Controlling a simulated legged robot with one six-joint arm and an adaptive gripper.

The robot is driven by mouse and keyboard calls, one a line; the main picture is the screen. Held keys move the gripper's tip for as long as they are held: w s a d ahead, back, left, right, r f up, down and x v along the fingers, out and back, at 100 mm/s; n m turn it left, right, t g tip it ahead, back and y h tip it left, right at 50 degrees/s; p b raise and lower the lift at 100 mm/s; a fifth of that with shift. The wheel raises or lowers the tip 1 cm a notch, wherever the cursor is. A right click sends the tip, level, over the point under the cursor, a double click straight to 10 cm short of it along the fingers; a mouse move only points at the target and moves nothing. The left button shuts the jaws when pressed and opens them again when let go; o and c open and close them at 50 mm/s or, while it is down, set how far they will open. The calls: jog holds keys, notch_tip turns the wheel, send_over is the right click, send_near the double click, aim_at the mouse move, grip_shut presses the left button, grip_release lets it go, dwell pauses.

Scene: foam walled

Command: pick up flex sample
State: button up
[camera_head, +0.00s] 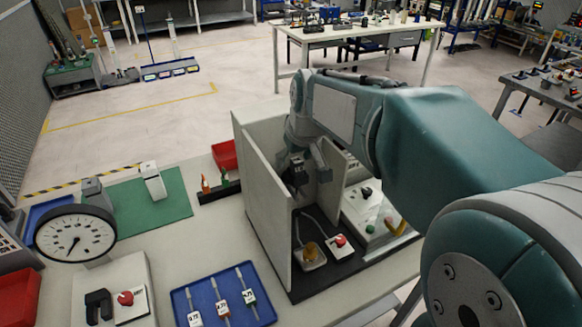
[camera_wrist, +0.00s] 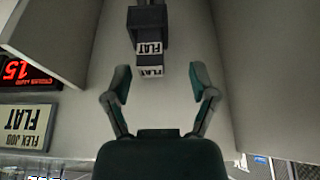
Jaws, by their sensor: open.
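The block is beyond the fingertips, and no contact shows. In the head view, my gripper (camera_head: 310,168) is inside the grey walled booth (camera_head: 262,200), and its fingers are partly hidden by the arm and walls.
Booth walls stand close on both sides. A sign reading FLEX JOB FLAT (camera_wrist: 27,127) and a red display (camera_wrist: 26,72) are at left in the wrist view. The head view shows a red button (camera_head: 340,240), a blue tray (camera_head: 205,290), a dial gauge (camera_head: 75,233) and a green mat (camera_head: 140,210).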

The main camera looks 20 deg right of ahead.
jog(key=shift+w+f, duration=0.2)
jog(key=shift+f, duration=0.4)
jog(key=shift+w+d+f, duration=0.1)
jog(key=shift+d+f, duration=0.05)
jog(key=shift+d, duration=0.4)
jog(key=shift+a, duration=0.15)
grip_shut()
jog(key=shift+a, duration=0.2)
jog(key=shift+d, duration=0.1)
